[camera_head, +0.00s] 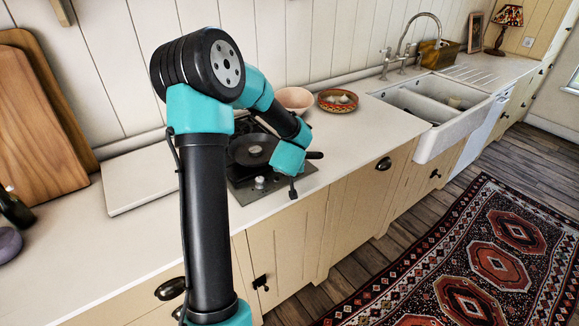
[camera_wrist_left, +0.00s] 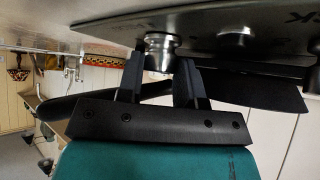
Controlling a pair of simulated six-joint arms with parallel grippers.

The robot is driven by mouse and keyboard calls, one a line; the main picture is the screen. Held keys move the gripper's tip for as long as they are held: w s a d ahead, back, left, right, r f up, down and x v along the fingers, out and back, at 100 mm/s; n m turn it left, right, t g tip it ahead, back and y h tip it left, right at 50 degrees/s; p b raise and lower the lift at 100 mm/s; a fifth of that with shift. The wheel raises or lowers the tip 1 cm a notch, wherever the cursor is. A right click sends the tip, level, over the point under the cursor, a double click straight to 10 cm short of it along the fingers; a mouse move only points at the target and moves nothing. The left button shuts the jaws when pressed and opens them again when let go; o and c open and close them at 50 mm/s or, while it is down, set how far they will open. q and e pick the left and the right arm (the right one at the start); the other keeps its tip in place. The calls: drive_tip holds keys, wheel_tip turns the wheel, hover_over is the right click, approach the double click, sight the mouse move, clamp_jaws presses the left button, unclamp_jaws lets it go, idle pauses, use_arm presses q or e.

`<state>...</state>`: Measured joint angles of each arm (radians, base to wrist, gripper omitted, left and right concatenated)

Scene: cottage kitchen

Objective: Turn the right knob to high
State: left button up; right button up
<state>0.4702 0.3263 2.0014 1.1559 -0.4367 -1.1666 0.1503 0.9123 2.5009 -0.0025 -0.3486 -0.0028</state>
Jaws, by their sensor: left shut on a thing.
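The cooktop (camera_head: 240,196) is a dark plate set in the white counter, with a dark pan on it. One silver knob (camera_head: 259,183) shows at its front edge in the head view; the right knob is hidden there behind my arm. In the upside-down left wrist view, the right knob (camera_wrist_left: 160,47) sits between the fingers of my left gripper (camera_wrist_left: 161,66), which is shut on it. How far the right knob is turned cannot be read. My right gripper is in neither view.
The dark pan (camera_head: 252,150) stands behind the knobs. A pink bowl (camera_head: 295,98) and a patterned bowl (camera_head: 338,101) are at the back. Cutting boards (camera_head: 35,130) lean at the left. A white sink (camera_head: 432,105) is farther right. The counter right of the cooktop is clear.

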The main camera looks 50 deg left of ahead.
use_arm(q)
drive_tip(key=shift+w+n+g+y, duration=0.1)
drive_tip(key=shift+n+g+y, duration=0.35)
drive_tip(key=shift+n, duration=0.35)
drive_tip(key=o, duration=0.9)
drive_tip(key=v, duration=1.7)
drive_tip(key=shift+d+r, duration=0.1)
drive_tip(key=shift+r, duration=0.15)
drive_tip(key=shift+s+d, duration=0.15)
drive_tip(key=shift+s, duration=0.05)
